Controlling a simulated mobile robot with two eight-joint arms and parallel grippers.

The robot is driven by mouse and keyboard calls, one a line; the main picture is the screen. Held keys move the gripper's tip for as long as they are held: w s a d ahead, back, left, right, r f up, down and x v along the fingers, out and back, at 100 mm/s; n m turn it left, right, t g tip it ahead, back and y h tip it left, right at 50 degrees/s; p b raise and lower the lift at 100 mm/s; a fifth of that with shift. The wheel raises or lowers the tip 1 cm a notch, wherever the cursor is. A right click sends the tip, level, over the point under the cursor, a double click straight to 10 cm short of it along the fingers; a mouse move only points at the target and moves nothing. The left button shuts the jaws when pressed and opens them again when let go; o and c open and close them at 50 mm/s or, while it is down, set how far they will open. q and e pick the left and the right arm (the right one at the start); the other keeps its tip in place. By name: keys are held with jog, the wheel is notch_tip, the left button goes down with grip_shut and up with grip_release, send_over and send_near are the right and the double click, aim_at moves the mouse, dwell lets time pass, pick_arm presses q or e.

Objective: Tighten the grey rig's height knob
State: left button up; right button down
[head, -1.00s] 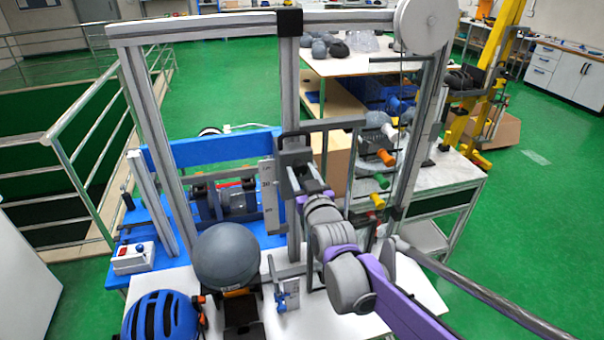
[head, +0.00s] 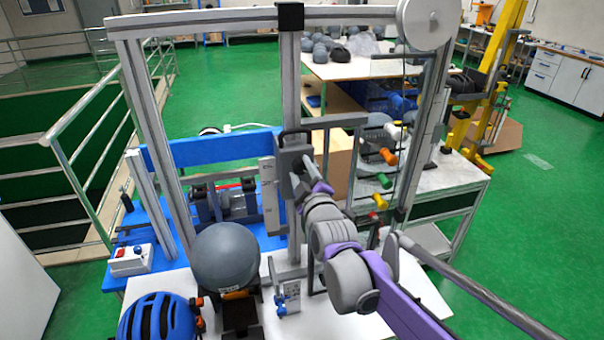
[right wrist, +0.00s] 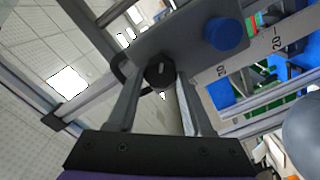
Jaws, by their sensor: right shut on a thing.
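The grey rig (head: 291,85) is a tall metal frame with a central post and a crossbar. A grey carriage plate (head: 292,160) sits on the post; it also fills the upper middle of the right wrist view (right wrist: 190,45). A round black knob (right wrist: 160,70) with a light mark sticks out of this plate. My right gripper (head: 303,180) reaches the carriage from the front right. Its fingers (right wrist: 157,82) are shut on the black knob, one on each side. In the head view the gripper hides the knob. My left gripper is not in view.
A blue knob (right wrist: 226,33) sits on the plate beside the black one, near a numbered scale (right wrist: 262,50). A grey headform (head: 226,256) and a blue helmet (head: 158,318) stand below on the left. Coloured handles (head: 388,157) hang at the rig's right side.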

jog(key=n, duration=0.3)
jog(key=shift+n, duration=0.3)
jog(key=shift+n+b, duration=0.4)
jog(key=shift+n, duration=1.4)
jog(key=shift+c, duration=1.6)
grip_release()
jog(key=shift+f, duration=0.1)
jog(key=v, duration=1)
jog(key=shift+s+b, duration=0.35)
jog(key=shift+s, duration=0.05)
